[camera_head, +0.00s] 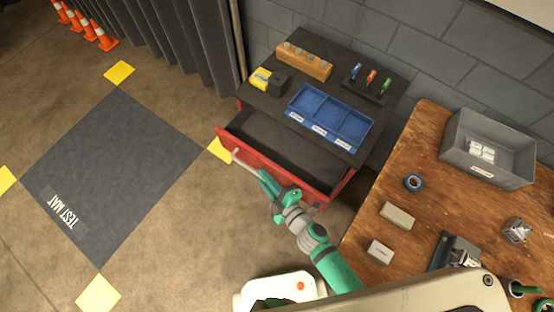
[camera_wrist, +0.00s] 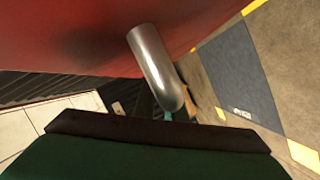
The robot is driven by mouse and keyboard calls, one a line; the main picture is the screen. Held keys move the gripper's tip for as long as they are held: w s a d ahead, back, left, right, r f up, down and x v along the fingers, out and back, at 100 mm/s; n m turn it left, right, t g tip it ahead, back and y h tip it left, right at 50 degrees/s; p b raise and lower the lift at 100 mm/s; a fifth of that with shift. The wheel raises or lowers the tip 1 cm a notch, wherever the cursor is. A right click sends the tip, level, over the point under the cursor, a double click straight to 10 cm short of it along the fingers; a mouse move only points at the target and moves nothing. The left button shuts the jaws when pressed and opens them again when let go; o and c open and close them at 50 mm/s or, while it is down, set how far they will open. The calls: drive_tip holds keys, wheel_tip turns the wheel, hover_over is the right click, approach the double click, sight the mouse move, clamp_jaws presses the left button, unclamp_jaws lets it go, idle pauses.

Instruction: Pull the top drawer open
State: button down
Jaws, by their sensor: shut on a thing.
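The top drawer (camera_head: 250,151) of the red cabinet stands pulled out, and its dark, empty-looking inside shows in the head view. Its silver bar handle (camera_head: 243,161) runs along the red front. My green gripper (camera_head: 271,184) is at the handle, outside the drawer front, and is shut on it. In the wrist view the rounded end of the handle (camera_wrist: 160,75) stands out beside the red drawer front (camera_wrist: 70,35). A dark edge of my gripper (camera_wrist: 160,130) crosses below it; the grasp itself is hidden there.
The cabinet top holds a blue tray (camera_head: 358,142), a wooden block (camera_head: 305,61), a yellow tape measure (camera_head: 260,79) and a tool rack (camera_head: 365,88). A wooden workbench (camera_head: 409,155) with a grey bin (camera_head: 462,158) stands at right.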

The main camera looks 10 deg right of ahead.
drive_tip(key=s+a, duration=0.6)
drive_tip(key=shift+s, duration=0.1)
drive_tip(key=c, duration=2.1)
unclamp_jaws()
drive_tip(key=v, duration=1)
drive_tip(key=shift+s+d+r, duration=0.1)
drive_tip(key=shift+s+d, duration=0.05)
drive_tip(key=shift+s, duration=0.2)
drive_tip(key=shift+s+r+m+t+h, duration=0.25)
drive_tip(key=shift+s+r+m+h, duration=0.8)
drive_tip(key=shift+r+m, duration=1.3)
drive_tip(key=shift+s+r+m+t+h, duration=0.2)
drive_tip(key=shift+s+r+m+h, duration=0.9)
drive_tip(key=shift+m, duration=2.15)
drive_tip(key=shift+s+r+m+t+h, duration=0.25)
drive_tip(key=shift+s+r+m+h, duration=0.35)
drive_tip(key=shift+r+m+h, duration=1.3)
